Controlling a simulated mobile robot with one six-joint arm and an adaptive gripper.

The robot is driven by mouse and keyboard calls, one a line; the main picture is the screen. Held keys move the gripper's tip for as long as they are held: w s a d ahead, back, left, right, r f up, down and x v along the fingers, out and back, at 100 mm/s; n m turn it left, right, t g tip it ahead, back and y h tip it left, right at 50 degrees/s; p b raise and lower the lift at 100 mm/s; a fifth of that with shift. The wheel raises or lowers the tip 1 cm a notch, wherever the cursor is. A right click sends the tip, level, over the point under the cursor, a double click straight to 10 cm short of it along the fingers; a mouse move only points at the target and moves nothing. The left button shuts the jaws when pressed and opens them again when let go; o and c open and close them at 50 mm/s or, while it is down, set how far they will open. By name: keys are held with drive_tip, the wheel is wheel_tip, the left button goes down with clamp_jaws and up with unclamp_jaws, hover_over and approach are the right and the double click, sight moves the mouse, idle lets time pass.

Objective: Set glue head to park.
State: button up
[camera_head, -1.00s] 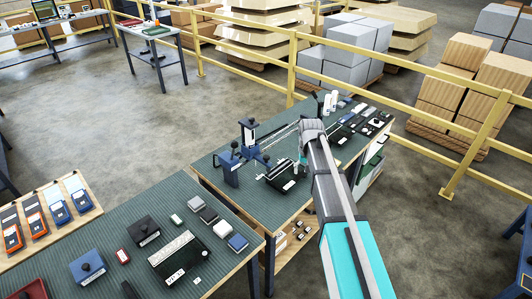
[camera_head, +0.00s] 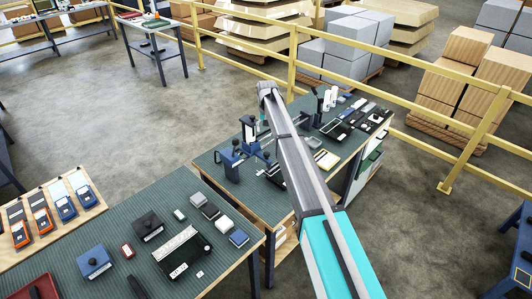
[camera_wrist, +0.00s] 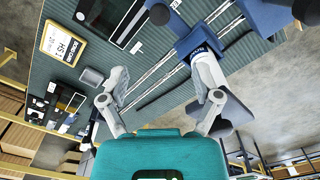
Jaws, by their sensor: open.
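A blue slide fixture with pale rails and black knobs stands on the green-topped bench (camera_head: 215,172). Its blue bracket (camera_head: 229,162) is at the left end and a blue post with a dark top (camera_head: 249,130) rises beside it. I cannot tell surely which part is the glue head; a blue block with a small label (camera_wrist: 198,45) on the rails, in the wrist view, may be it. My gripper (camera_wrist: 160,78) is open and empty, its fingers spread over the rails, the right finger overlapping the blue block in the picture. Contact cannot be told. In the head view my arm hides part of the fixture.
A black knob (camera_wrist: 160,14) is near the rails, and a yellow-framed label card (camera_wrist: 62,45) lies at the left. White bottles (camera_head: 330,98) and dark trays stand at the bench's far end. A nearer bench holds blue boxes (camera_head: 94,262). A yellow railing (camera_head: 291,65) runs behind.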

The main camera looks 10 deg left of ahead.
sight(267, 153)
drive_tip(key=shift+f, duration=0.15)
wheel_tip(267, 153, down, 14)
drive_tip(key=b, duration=1.3)
drive_tip(key=shift+r+b, duration=0.25)
drive_tip(key=shift+b, duration=0.15)
